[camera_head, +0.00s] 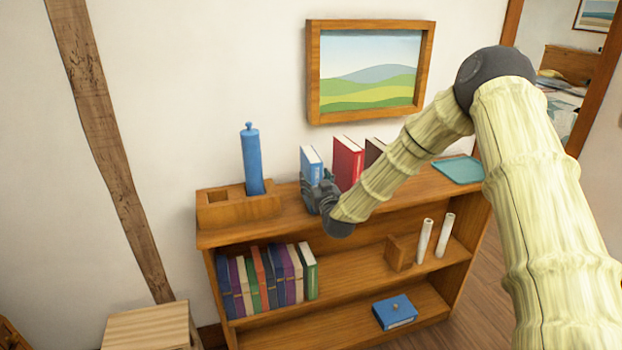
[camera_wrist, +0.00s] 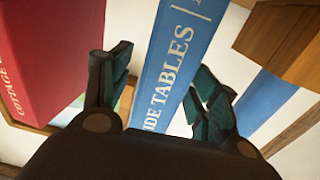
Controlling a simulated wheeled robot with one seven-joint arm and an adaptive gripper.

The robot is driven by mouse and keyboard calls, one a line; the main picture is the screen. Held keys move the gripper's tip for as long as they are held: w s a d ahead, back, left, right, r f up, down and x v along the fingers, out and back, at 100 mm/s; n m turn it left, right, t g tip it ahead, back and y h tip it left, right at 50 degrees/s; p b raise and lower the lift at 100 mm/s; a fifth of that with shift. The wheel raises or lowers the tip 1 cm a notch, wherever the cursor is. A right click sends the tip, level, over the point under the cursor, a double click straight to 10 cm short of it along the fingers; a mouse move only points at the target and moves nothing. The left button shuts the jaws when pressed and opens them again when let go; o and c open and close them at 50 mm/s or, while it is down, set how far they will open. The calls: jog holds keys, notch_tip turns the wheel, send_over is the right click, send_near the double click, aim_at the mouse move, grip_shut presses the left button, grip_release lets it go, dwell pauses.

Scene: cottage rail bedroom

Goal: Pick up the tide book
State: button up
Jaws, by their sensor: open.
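The tide book is a blue book (camera_head: 311,165) standing upright on the top of the wooden bookcase, with a white band near the foot of its spine. In the wrist view its blue spine (camera_wrist: 178,60) reads "TIDE TABLES" in part. My gripper (camera_wrist: 160,85) is open, with one finger on each side of the spine; I cannot tell whether either finger touches it. In the head view my gripper (camera_head: 318,192) is in front of the book's lower part and hides it.
A red book (camera_head: 347,163) stands close to the right, with a dark book (camera_head: 374,150) beyond it. A wooden block holder (camera_head: 215,212) with a blue cylinder (camera_head: 251,160) is to the left. A teal tray (camera_head: 458,170) lies at the right end. A framed picture (camera_head: 313,75) hangs above.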

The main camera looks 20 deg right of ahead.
jog(key=c, duration=1.3)
jog(key=shift+r, duration=0.1)
jog(key=shift+r, duration=0.1)
